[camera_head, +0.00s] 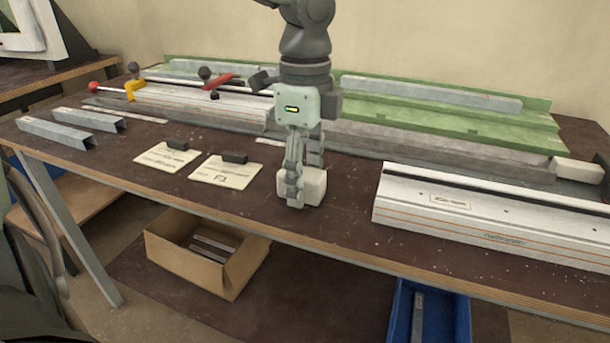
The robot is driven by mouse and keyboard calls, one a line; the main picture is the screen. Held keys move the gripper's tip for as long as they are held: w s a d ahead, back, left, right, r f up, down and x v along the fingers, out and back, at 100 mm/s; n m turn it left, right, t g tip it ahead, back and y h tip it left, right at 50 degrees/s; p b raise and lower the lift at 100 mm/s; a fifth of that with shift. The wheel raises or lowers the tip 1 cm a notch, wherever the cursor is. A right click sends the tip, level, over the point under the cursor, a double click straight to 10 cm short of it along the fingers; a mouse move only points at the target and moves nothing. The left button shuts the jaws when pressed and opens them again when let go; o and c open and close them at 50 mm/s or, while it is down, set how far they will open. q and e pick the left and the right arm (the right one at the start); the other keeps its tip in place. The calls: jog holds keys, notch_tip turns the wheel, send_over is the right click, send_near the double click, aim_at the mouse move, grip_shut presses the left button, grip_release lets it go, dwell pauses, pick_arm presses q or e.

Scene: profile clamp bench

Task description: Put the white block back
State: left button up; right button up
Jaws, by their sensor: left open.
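A small white block (315,188) sits on the dark bench top near its front edge. My left gripper (303,183) points down at it from above, open, with one finger in front of the block's left part. The other finger is partly hidden behind the block, and I cannot tell whether either finger touches it. A second whitish block (577,171) lies at the right end of the green rail. My right gripper is not in view.
A long white profile (480,215) lies to the right of the block. Green rails (450,118) and red and yellow clamps (135,90) stand behind. Paper cards (225,173) and grey profiles (72,125) lie to the left. A cardboard box (205,255) and blue bin (430,310) are below.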

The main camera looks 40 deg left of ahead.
aim_at(305, 173)
pick_arm(q)
jog(key=shift+r, duration=0.1)
jog(key=shift+w+r, duration=0.1)
jog(key=shift+r, duration=0.65)
notch_tip(305, 173, up, 11)
jog(key=shift+f, duration=0.2)
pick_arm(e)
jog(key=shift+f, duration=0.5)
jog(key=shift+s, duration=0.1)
